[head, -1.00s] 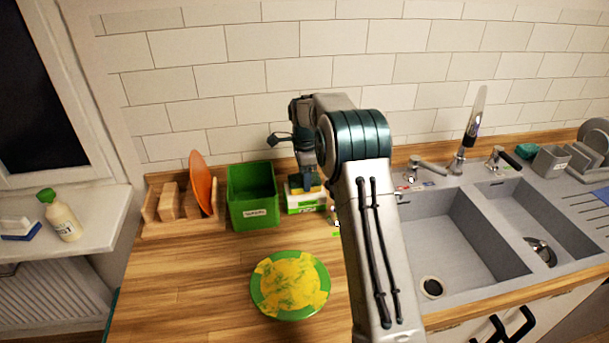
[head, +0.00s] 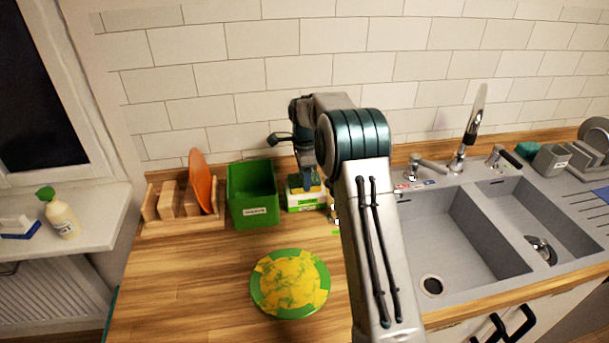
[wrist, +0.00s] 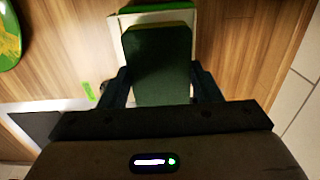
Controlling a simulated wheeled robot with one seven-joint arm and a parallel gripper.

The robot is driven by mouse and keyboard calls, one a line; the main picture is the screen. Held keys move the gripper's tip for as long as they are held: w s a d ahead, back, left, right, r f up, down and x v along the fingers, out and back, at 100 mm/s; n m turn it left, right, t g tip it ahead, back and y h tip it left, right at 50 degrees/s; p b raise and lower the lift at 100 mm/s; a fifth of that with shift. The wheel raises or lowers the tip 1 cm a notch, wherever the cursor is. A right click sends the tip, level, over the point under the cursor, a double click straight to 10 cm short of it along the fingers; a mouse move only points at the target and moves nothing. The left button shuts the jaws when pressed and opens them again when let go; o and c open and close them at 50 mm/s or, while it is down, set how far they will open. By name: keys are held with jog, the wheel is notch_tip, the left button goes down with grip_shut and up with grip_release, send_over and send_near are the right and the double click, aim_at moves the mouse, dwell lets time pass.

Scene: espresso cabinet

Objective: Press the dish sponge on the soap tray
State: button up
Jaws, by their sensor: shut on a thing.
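The dish sponge (wrist: 158,65) shows its dark green face in the wrist view, between the two fingers of my gripper (wrist: 163,85). My gripper (head: 305,187) is shut on it and points down at the back of the counter. In the head view, a yellow strip of the sponge (head: 317,190) shows under the fingers. The soap tray (head: 305,205), green and white, is directly below the sponge; its pale edge also shows in the wrist view (wrist: 119,28). The sponge looks to be at the tray's top, but I cannot tell how firmly they touch.
A green bin (head: 252,195) stands just left of the tray. A wooden rack (head: 165,215) holds an orange plate (head: 201,182). A green plate (head: 290,314) with yellow smears lies in front on the counter. The sink (head: 445,240) is to the right, behind my arm.

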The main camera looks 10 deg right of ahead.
jog(key=shift+f+b, duration=0.45)
jog(key=shift+f, duration=0.4)
dwell(1.0)
jog(key=shift+r+p, duration=2.45)
jog(key=shift+r, duration=1.1)
jog(key=shift+r, duration=0.1)
